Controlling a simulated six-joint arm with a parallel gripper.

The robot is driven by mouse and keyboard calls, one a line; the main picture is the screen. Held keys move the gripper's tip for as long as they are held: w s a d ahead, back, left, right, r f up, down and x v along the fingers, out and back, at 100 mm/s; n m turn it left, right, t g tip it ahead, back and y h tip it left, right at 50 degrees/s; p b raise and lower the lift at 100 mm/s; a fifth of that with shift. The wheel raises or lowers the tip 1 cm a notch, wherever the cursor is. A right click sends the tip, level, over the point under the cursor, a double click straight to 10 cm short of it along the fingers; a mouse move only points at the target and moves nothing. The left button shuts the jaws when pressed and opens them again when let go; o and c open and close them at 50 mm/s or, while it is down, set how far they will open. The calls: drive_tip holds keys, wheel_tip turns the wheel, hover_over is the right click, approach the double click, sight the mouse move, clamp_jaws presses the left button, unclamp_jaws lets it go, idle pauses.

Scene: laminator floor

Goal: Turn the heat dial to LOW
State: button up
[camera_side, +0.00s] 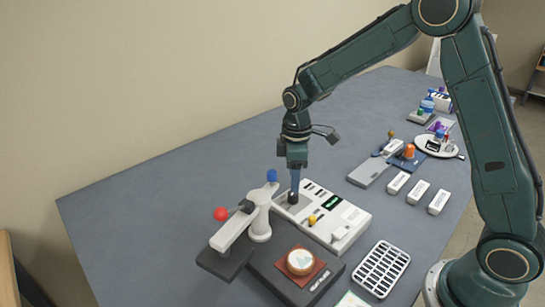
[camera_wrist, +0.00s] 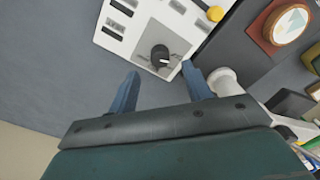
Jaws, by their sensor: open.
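The heat dial is a black round knob (camera_wrist: 159,54) on a white control panel (camera_wrist: 114,22) in the wrist view. A short white mark on it points right; lettering around it is too small to read. In the side view the dial (camera_side: 292,198) is partly hidden by my fingers, on the left part of the white panel (camera_side: 339,232). My gripper (camera_side: 294,188) points down, right over the dial. In the wrist view my gripper (camera_wrist: 161,76) is open, its blue fingers apart, with the dial just beyond the tips. Whether they touch it I cannot tell.
A white lever arm with a red ball (camera_side: 221,214) and a blue ball (camera_side: 272,175) stands close left of my gripper. A yellow knob (camera_side: 312,220) sits on the panel. A dark base with a round piece (camera_side: 300,262) is in front.

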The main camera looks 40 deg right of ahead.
sight(293, 196)
drive_tip(key=shift+f, duration=2.85)
drive_tip(key=c, duration=1)
